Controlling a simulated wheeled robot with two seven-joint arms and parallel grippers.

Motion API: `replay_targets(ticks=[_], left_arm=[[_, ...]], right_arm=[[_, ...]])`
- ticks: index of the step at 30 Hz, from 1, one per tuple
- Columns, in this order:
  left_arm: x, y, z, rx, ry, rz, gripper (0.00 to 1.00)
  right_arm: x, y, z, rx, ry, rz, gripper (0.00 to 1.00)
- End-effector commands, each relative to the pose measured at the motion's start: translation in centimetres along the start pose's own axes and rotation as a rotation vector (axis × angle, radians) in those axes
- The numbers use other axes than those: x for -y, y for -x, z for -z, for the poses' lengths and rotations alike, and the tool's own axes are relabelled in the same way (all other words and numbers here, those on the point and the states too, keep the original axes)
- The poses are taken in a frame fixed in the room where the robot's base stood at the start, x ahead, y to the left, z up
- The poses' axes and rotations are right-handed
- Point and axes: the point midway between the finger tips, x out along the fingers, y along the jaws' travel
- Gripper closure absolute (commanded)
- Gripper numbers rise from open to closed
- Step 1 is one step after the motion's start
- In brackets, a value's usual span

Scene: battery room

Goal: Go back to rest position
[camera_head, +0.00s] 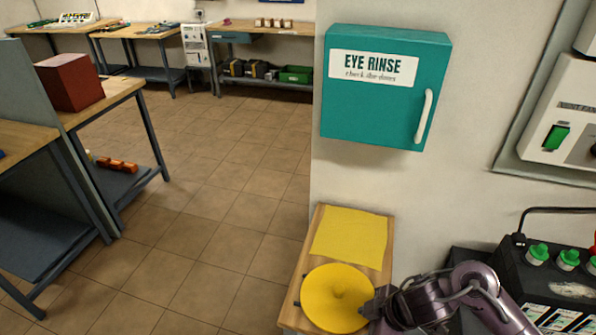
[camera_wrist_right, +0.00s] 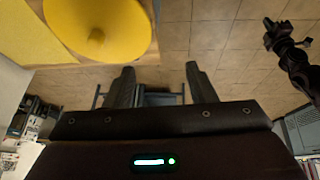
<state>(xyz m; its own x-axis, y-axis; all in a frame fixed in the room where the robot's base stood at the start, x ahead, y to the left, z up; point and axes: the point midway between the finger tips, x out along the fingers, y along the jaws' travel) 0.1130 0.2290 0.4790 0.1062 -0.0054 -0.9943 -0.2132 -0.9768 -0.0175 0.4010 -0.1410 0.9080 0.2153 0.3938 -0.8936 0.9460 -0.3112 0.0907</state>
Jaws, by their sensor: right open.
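The disc lies on a small wooden-topped stand (camera_head: 299,290). In the right wrist view my right gripper (camera_wrist_right: 163,75) has its fingers apart with nothing between them, and the yellow disc (camera_wrist_right: 100,22) is beyond them to the upper left. A dark jointed arm, apparently my left one with its gripper (camera_wrist_right: 273,30), shows at the upper right of that view, too small to read its jaws. It is absent from the head view.
A yellow sheet (camera_head: 350,236) lies behind the disc. A teal eye rinse box (camera_head: 385,90) hangs on the wall above. A black unit with green knobs (camera_head: 545,275) stands at right. Workbenches (camera_head: 120,88) line the left. The tiled floor (camera_head: 220,195) between is clear.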

Motion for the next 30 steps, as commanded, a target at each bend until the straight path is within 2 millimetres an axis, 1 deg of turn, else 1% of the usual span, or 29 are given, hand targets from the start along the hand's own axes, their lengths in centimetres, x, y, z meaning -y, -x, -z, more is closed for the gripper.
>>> replay_targets(ticks=[1, 8, 12, 14, 17, 22, 26, 30], left_arm=[[0.0, 0.0, -0.1, 0.001, 0.0, 0.0, 1.0], [0.1, 0.0, 0.0, 0.001, 0.0, 0.001, 1.0], [0.0, 0.0, -0.4, 0.008, 0.0, 0.0, 1.0], [0.0, 0.0, -0.7, 0.012, 0.0, 0.0, 1.0], [-0.1, 0.0, -1.0, 0.017, 0.0, -0.001, 1.0], [-0.1, -0.1, -1.0, 0.016, 0.0, 0.0, 1.0], [0.0, 0.0, -1.0, 0.016, 0.001, 0.0, 1.0], [0.0, 0.0, -0.9, 0.014, 0.001, 0.0, 1.0]], right_arm=[[0.1, -0.2, 0.8, -0.018, -0.004, -0.022, 0.49], [-0.4, -0.3, 4.0, -0.084, -0.062, -0.167, 0.49], [-0.9, 0.6, 5.5, -0.108, -0.156, -0.279, 0.49], [-1.1, 1.2, 5.7, -0.107, -0.22, -0.329, 0.49], [-1.1, 2.7, 5.1, -0.081, -0.357, -0.401, 0.49], [-0.2, 5.1, 2.3, 0.004, -0.595, -0.451, 0.49], [1.2, 6.4, 0.0, 0.07, -0.745, -0.443, 0.49], [3.2, 7.5, -2.3, 0.136, -0.892, -0.41, 0.49]])
